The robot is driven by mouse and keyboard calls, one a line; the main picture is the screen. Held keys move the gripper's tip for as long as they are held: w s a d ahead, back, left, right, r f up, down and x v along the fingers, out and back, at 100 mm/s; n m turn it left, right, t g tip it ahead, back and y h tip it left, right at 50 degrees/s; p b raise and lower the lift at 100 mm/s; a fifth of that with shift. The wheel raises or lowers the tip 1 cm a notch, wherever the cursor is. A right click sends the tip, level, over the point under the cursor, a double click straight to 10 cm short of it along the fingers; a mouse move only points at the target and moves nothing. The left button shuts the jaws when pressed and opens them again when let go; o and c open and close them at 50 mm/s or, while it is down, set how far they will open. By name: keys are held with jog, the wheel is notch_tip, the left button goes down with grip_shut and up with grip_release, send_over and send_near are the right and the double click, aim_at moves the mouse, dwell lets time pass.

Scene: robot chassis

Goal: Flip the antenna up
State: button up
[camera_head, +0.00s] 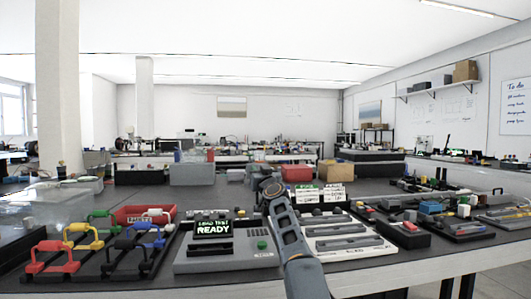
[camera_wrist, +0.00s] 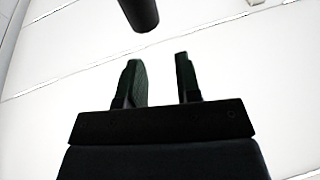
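I cannot pick out an antenna for certain in either view. My gripper (camera_wrist: 157,65) shows in the wrist view with its two dark fingers apart and nothing between them. Bright white ceiling lies behind the fingers. A dark rounded cylinder (camera_wrist: 138,10) comes in from the top edge of the wrist view, apart from the fingertips; I cannot tell what it is. In the head view my arm rises from the bottom centre over the bench, and its links hide whatever is behind them. The fingers cannot be made out there.
Coloured handles on a dark rack (camera_head: 96,262) and a red bin (camera_head: 144,214) are further left. Grey panels (camera_head: 345,241) and a dark box with a red top (camera_head: 403,236) are on the right.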

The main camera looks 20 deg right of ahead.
jog(key=s+r+b, duration=0.2)
jog(key=s+r, duration=0.5)
jog(key=s, duration=0.5)
jog(key=shift+s+a+r, duration=0.15)
jog(key=shift+a+r, duration=0.2)
